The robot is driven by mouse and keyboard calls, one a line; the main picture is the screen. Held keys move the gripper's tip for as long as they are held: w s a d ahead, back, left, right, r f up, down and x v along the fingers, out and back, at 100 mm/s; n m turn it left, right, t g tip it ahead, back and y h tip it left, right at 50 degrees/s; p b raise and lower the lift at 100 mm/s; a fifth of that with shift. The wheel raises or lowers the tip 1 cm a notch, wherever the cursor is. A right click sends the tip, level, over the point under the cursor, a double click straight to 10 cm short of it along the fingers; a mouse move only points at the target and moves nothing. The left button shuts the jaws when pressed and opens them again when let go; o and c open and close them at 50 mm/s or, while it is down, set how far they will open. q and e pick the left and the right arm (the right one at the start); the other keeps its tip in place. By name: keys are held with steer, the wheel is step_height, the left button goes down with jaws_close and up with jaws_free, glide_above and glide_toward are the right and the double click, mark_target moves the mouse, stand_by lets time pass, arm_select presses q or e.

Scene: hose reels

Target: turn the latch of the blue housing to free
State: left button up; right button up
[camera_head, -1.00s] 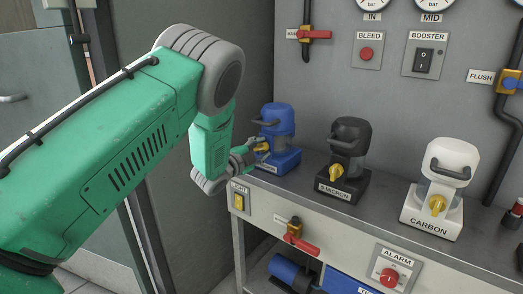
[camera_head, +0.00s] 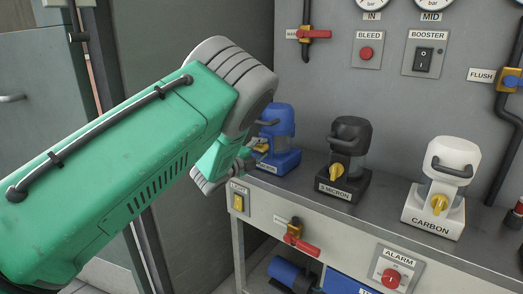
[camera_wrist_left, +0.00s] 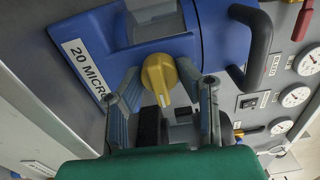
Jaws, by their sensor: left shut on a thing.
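The blue housing (camera_head: 277,130) stands at the left end of the bench, partly hidden by my left arm. It fills the top of the left wrist view (camera_wrist_left: 215,25), with a label reading "20 MICR…", the rest cut off. Its yellow latch (camera_wrist_left: 160,72) sits on the blue base between my left fingers; its outer end points down in that view. In the head view the latch (camera_head: 262,147) shows only a little. My left gripper (camera_wrist_left: 166,88) is shut on the latch, a finger on each side. My right gripper is not in view.
A black housing (camera_head: 349,145) marked 5 MICRON and a white housing (camera_head: 455,160) marked CARBON stand to the right, each with a yellow latch. The light switch (camera_head: 238,202) is on the bench front below my gripper. The grey panel (camera_head: 300,75) rises behind.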

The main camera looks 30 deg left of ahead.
arm_select(q)
steer(key=shift+s+f, duration=0.1)
steer(key=shift+f, duration=0.25)
steer(key=o, duration=1.1)
steer(key=shift+r, duration=0.1)
steer(key=shift+s, duration=0.1)
steer(key=s, duration=0.7)
steer(key=s+a, duration=0.1)
steer(key=s, duration=0.3)
steer(key=shift+s, duration=0.3)
